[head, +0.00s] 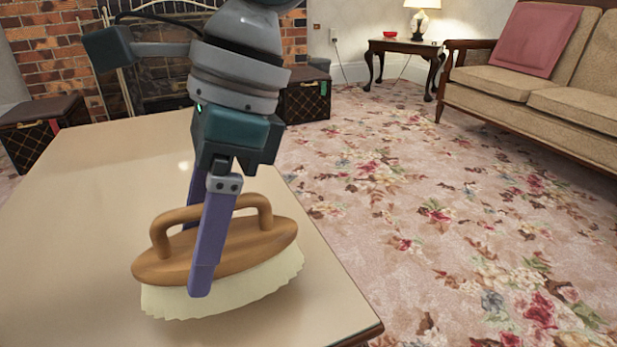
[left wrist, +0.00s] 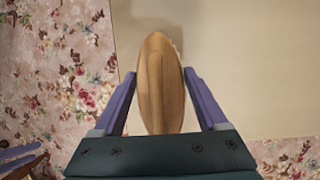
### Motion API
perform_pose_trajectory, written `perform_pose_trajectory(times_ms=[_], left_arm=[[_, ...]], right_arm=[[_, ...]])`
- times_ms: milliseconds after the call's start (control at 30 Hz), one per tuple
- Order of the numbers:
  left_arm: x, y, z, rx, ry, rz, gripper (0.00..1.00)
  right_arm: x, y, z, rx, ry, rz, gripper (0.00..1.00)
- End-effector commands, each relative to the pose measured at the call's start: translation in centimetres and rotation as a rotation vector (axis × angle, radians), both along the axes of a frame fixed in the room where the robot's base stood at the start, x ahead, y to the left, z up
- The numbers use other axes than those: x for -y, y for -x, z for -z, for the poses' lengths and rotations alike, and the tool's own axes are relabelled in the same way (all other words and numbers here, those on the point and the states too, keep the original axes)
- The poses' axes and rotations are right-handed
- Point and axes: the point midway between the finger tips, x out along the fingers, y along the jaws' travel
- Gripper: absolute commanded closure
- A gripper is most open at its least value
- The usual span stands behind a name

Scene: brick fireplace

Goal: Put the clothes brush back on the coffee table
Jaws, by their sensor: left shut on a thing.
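The clothes brush (head: 262,246) has a brown wooden body, an arched handle and cream bristles pointing down. My left gripper (head: 200,262) points down with its two purple fingers on either side of the brush, shut on it around the middle. In the left wrist view the brush (left wrist: 160,95) lies lengthwise between the fingers (left wrist: 160,76). The brush is over the pale top of the coffee table (head: 80,220), near its front right corner. The bristles are at or just above the tabletop; I cannot tell if they touch.
The rest of the visible tabletop is bare. Floral carpet (head: 430,220) lies to the right. A brick fireplace (head: 50,50), dark patterned boxes (head: 305,98), a side table (head: 405,47) with a lamp, and a sofa (head: 540,85) with a pink cushion stand farther back.

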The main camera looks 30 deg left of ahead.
Motion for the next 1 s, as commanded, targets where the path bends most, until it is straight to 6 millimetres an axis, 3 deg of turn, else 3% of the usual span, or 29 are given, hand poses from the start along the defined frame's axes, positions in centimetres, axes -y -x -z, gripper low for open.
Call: perform_pose_trajectory(times_ms=[33, 167, 533, 567, 767, 1000], left_arm=[[0.0, 0.0, 1.4, -0.001, -0.001, 0.0, 1.0], [0.0, 0.0, 3.4, 0.0, 0.0, 0.0, 1.0], [0.0, 0.0, 3.4, -0.001, 0.0, 0.0, 1.0], [0.0, 0.0, 3.4, -0.001, 0.001, 0.001, 0.21], [0.0, 0.0, 3.4, 0.0, 0.0, 0.0, 0.0], [0.0, 0.0, 3.4, 0.001, 0.001, 0.0, 0.0]], right_arm=[[0.0, 0.0, 1.1, 0.0, 0.0, 0.0, 0.5], [0.0, 0.0, 2.4, 0.0, 0.0, 0.0, 0.5], [0.0, 0.0, 1.9, 0.0, -0.002, 0.002, 0.5], [-0.1, 0.0, 2.0, 0.0, -0.002, 0.001, 0.5], [-0.1, 0.0, 2.0, -0.001, -0.004, 0.003, 0.5], [-0.1, 0.0, 2.0, 0.0, -0.005, 0.004, 0.5]])
